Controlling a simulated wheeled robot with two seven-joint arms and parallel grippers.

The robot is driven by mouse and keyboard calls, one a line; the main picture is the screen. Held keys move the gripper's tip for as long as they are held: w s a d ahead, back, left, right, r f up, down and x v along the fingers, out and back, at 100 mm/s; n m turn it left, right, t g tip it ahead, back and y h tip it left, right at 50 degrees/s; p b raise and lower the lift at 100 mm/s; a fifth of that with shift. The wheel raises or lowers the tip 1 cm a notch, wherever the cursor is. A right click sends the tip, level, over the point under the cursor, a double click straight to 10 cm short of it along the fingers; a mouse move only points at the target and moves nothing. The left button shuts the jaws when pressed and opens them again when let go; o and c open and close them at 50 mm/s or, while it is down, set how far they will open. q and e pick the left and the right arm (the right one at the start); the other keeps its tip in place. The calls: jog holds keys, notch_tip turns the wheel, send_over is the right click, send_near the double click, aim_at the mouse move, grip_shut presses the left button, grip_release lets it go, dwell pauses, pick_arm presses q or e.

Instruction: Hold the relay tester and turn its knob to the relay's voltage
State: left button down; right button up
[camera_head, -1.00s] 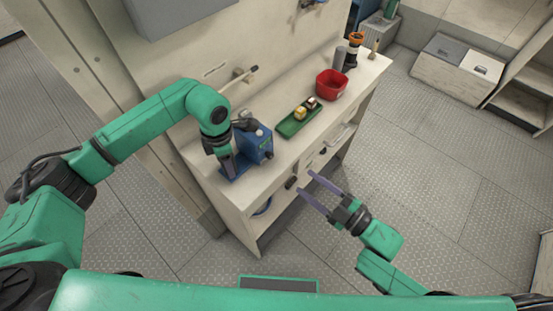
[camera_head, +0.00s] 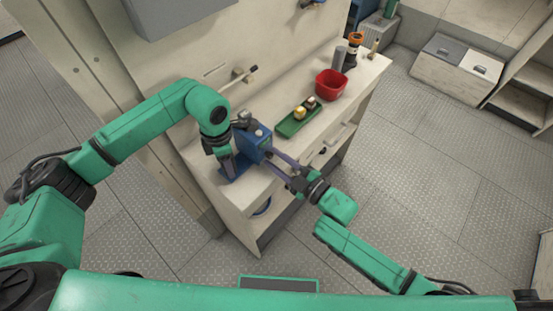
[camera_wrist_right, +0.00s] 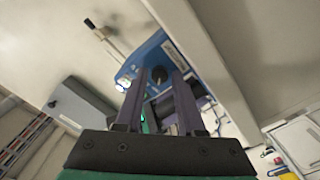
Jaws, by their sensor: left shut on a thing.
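The blue relay tester (camera_head: 253,143) stands near the left end of the bench top. My left gripper (camera_head: 230,165) comes down at its left side and is shut on it; the contact is partly hidden by my arm. My right gripper (camera_head: 272,158) reaches in from the right with its fingers spread, tips close to the tester's right face. In the right wrist view the blue tester (camera_wrist_right: 152,60) lies beyond the fingers, and a dark knob (camera_wrist_right: 160,74) shows between the tips. I cannot tell whether the fingers touch the knob. Its setting is not readable.
A green tray (camera_head: 290,129) with small yellowish and dark blocks (camera_head: 300,112) lies to the tester's right on the bench (camera_head: 345,108). Beyond it stand a red bin (camera_head: 330,84) and a dark, orange-topped item (camera_head: 355,45). A lever (camera_head: 245,75) sticks out of the wall behind.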

grip_shut()
jog(key=shift+m, duration=0.3)
jog(key=m, duration=0.4)
jog(key=shift+m, duration=2.2)
jog(key=o, duration=0.5)
grip_release()
